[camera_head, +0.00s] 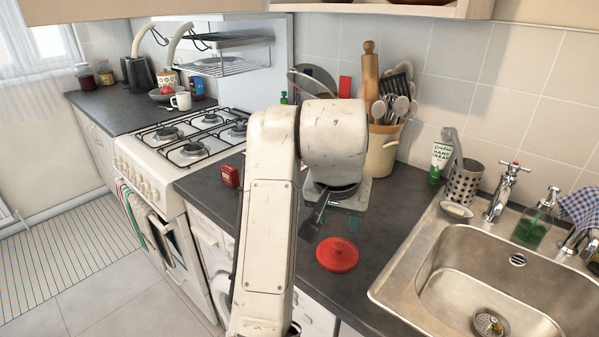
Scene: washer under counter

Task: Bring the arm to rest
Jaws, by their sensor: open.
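My arm rises from the bottom middle, bends at the top and reaches over the dark counter (385,235).
A steel sink (480,265) with a tap (503,190) is at the right. A utensil crock (382,150) stands by the wall. A wire rack (218,66) hangs above the stove.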

